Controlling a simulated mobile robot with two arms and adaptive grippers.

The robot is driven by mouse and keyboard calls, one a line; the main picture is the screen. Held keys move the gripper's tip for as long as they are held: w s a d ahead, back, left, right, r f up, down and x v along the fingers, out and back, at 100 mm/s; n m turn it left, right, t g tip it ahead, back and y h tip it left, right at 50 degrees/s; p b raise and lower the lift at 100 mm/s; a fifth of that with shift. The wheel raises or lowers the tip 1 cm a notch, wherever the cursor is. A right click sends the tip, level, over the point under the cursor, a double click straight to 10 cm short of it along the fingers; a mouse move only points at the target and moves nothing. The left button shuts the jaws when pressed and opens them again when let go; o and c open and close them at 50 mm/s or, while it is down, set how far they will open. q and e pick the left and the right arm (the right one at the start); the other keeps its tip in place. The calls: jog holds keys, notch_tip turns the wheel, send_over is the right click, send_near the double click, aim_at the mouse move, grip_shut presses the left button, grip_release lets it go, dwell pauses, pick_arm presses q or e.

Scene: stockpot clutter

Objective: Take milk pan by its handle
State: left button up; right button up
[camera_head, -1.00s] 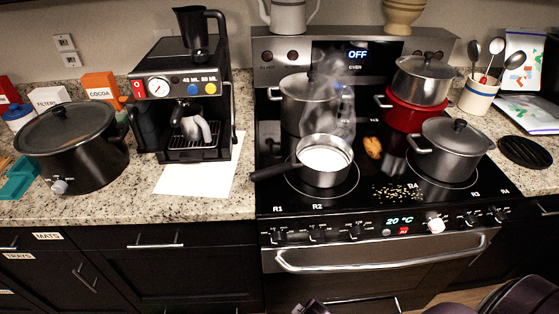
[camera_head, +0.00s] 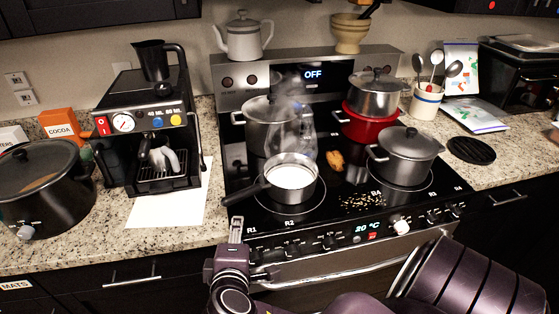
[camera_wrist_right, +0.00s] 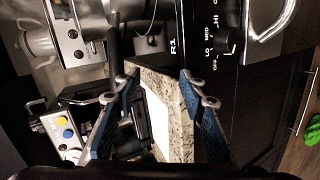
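The milk pan (camera_head: 291,180) is a small steel pan of white liquid on the front-left burner. In the right wrist view the dark handle (camera_wrist_right: 113,38) reaches down near the left finger. My right gripper (camera_head: 236,222) is below the handle, in front of the counter edge, apart from it as far as I can tell. In the right wrist view the gripper (camera_wrist_right: 158,75) is open, with only counter and paper seen between its fingers. My left gripper is not in view.
A steaming stockpot (camera_head: 265,125) stands behind the pan, a grey lidded pot (camera_head: 407,155) to its right. A red pot (camera_head: 372,126) with a steel pot on it is behind. The espresso machine (camera_head: 150,135) and white paper (camera_head: 168,207) lie left. Stove knobs line the front.

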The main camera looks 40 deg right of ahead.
aim_at(233, 201)
jog(key=shift+n+t+h, duration=0.5)
jog(key=shift+t+h, duration=0.2)
jog(key=shift+h, duration=0.2)
jog(key=r, duration=0.1)
jog(key=w+r, duration=0.1)
jog(key=r, duration=0.1)
jog(key=w+r, duration=0.1)
jog(key=r, duration=0.1)
jog(key=shift+w+d, duration=0.2)
jog(key=shift+d, duration=0.05)
jog(key=p+x, duration=0.1)
jog(key=x, duration=0.2)
jog(key=p+x, duration=0.1)
jog(key=x, duration=0.2)
jog(key=shift+d+r, duration=0.15)
jog(key=shift+d, duration=0.2)
jog(key=shift+w+d, duration=0.2)
jog(key=shift+w, duration=0.1)
jog(key=shift+c, duration=0.2)
grip_shut()
